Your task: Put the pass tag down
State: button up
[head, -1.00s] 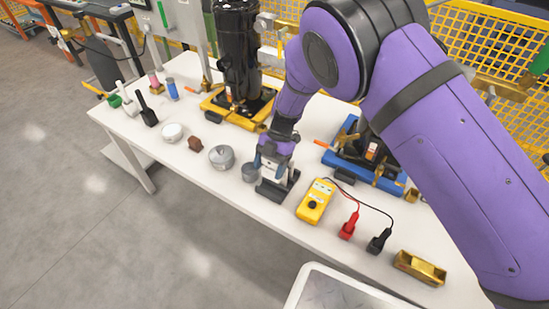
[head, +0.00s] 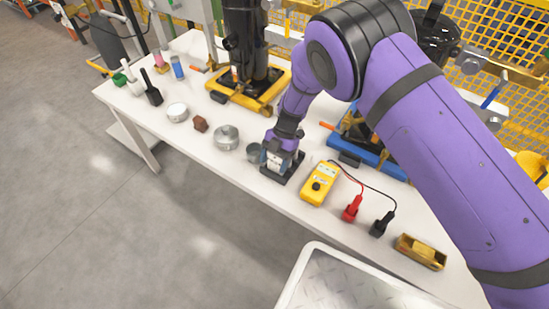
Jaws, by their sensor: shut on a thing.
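My gripper (head: 281,165) points down over the white table (head: 225,167), near its front edge. Its jaws are shut on a small pale tag (head: 275,160), the pass tag as far as I can tell, mostly covered by the fingers. A dark flat base or holder (head: 287,174) lies on the table directly under and around the fingertips. I cannot tell whether the tag touches it.
A metal tray (head: 345,285) stands in front of the table.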

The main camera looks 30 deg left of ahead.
jog(key=shift+f, duration=0.6)
dwell(0.5)
jog(key=o, duration=1)
jog(key=v, duration=1.1)
